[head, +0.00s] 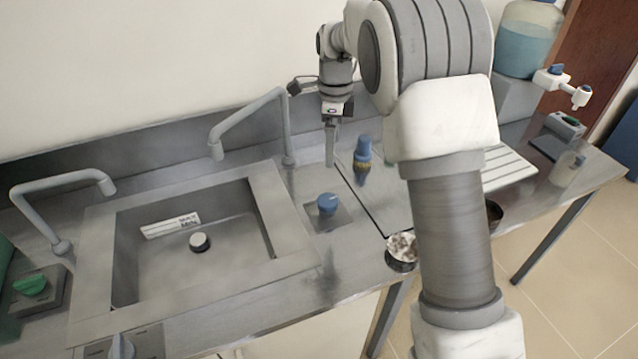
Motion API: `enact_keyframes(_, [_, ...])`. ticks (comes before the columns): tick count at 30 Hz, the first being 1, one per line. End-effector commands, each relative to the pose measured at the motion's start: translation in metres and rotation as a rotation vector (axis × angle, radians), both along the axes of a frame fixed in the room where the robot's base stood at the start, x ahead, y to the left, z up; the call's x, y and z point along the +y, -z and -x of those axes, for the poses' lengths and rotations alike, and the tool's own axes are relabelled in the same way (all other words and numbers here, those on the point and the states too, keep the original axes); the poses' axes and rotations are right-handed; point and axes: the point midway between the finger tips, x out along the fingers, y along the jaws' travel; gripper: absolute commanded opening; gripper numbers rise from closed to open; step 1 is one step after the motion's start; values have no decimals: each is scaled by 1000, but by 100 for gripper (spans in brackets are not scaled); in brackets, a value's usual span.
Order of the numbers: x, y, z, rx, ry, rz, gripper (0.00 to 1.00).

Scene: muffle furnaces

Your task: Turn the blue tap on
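A round blue tap knob (327,203) sits on a square metal plate on the counter, just right of the sink. My gripper (331,160) points down and shows above and behind the knob in the picture, apart from it. Its fingers overlap in this view, so I cannot tell whether they are open or shut. I see nothing held. A grey spout (250,120) arches from the counter over the sink's back right corner. No water stream shows.
A blue-topped item (362,155) stands right of my gripper. The sink (270,215) has a second spout (60,185) at left. A green knob (30,285) and a grey knob (121,347) are near. A bowl (401,252) sits at the front edge. A carboy with a blue-handled spigot (553,75) stands back right.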

Motion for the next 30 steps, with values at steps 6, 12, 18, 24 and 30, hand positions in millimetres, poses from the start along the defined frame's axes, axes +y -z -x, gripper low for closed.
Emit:
enact_keyframes(6, [5, 13, -5, 11, 43, 6, 100])
enact_keyframes(12, [4, 40, -4, 14, 43, 7, 100])
enact_keyframes(18, [4, 84, -4, 15, 42, 6, 100])
enact_keyframes(24, [4, 127, -4, 14, 41, 7, 100])
enact_keyframes(30, [3, 162, -4, 13, 41, 6, 100])
